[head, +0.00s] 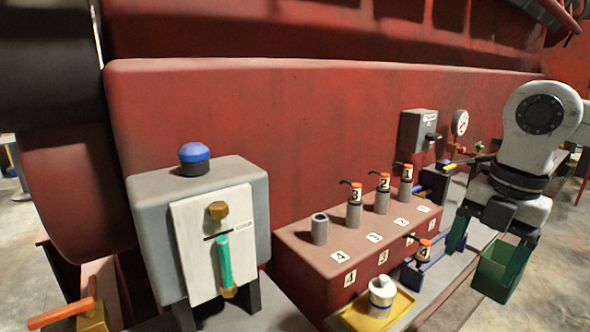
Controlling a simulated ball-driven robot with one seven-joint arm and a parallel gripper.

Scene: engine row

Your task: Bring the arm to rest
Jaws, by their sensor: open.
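My arm comes in at the right of the head view, with its white and black links bent downward. My gripper (482,262) hangs at its end, pointing down, with its two dark teal fingers spread apart. No object shows between the fingers. A green bin (494,272) is behind and below the fingers in the picture; I cannot tell the gap between them.
A red block (310,254) carries several numbered posts; pieces 1, 2 and 3 stand in theirs, and post 4 (319,229) is empty. Piece 4 (424,250) sits at a blue holder. A white canister (382,291) stands on a yellow tray (354,319). A grey control box (155,232) stands left.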

